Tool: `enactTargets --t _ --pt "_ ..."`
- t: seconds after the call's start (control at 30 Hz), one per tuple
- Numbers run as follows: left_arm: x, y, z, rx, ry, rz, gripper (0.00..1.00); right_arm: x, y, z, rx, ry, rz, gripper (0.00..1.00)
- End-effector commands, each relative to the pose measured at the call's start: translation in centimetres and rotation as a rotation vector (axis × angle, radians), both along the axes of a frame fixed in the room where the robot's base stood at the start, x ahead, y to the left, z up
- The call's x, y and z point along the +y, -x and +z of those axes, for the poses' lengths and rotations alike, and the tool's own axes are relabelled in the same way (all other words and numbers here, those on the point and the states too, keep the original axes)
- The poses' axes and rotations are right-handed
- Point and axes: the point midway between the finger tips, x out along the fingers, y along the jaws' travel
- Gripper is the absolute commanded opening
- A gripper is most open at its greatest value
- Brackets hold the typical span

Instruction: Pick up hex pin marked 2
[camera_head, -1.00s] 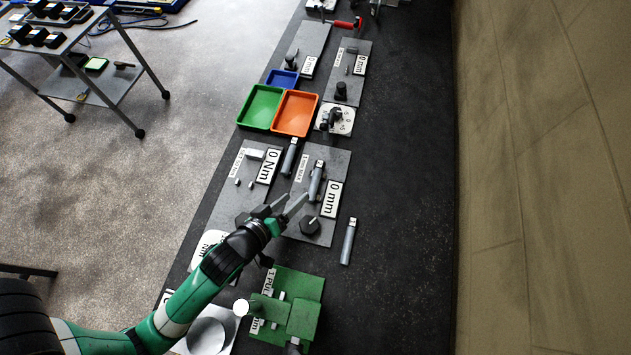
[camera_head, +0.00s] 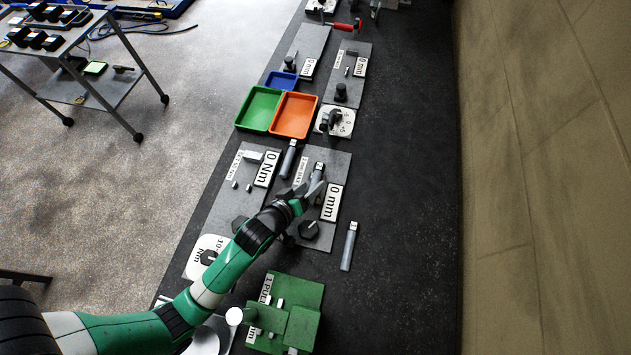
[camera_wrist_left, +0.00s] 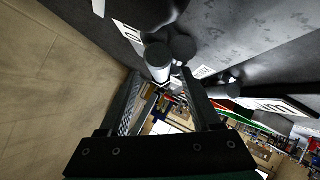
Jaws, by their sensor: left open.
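Three grey hex pins with pale ends show in the head view. One pin (camera_head: 319,168) is at the plate with the "0 mm" label, one (camera_head: 289,158) lies at the gap between the two plates, and one (camera_head: 348,247) lies on the dark bench to the right. I cannot read a 2 on any of them. My left gripper (camera_head: 312,187) is open at the pin on the "0 mm" plate and partly hides it. In the left wrist view a pale-ended cylinder (camera_wrist_left: 158,58) shows between the open fingers (camera_wrist_left: 161,76); I cannot tell whether they touch it. My right gripper is not in view.
The "0 mm" plate (camera_head: 338,168) also bears a dark knob (camera_head: 308,230) near the gripper. Green (camera_head: 258,108), orange (camera_head: 294,115) and blue (camera_head: 281,80) trays sit farther back. A green block fixture (camera_head: 300,322) stands in front. The bench's right strip is mostly clear.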

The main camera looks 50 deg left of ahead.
Motion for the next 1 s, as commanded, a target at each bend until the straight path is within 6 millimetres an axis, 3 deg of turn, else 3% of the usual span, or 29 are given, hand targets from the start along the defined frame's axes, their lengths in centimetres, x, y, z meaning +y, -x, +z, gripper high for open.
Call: enactTargets --t 0.1,0.33,0.6,0.7,1.0 --pt "0.25 -1.06 -0.77 0.001 0.0 0.0 0.64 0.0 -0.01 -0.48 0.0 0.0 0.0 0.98" --pt "0.25 -1.15 -0.71 0.001 0.0 -0.001 0.63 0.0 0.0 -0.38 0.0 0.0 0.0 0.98" --pt "0.24 -1.13 -0.71 0.001 0.0 -0.001 0.14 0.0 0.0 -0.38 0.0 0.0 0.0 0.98" --pt "0.23 -1.12 -0.71 0.001 0.0 -0.001 0.0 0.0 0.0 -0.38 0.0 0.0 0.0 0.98" --pt "0.24 -1.11 -0.73 0.001 0.0 0.0 0.0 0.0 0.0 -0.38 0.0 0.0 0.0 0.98"
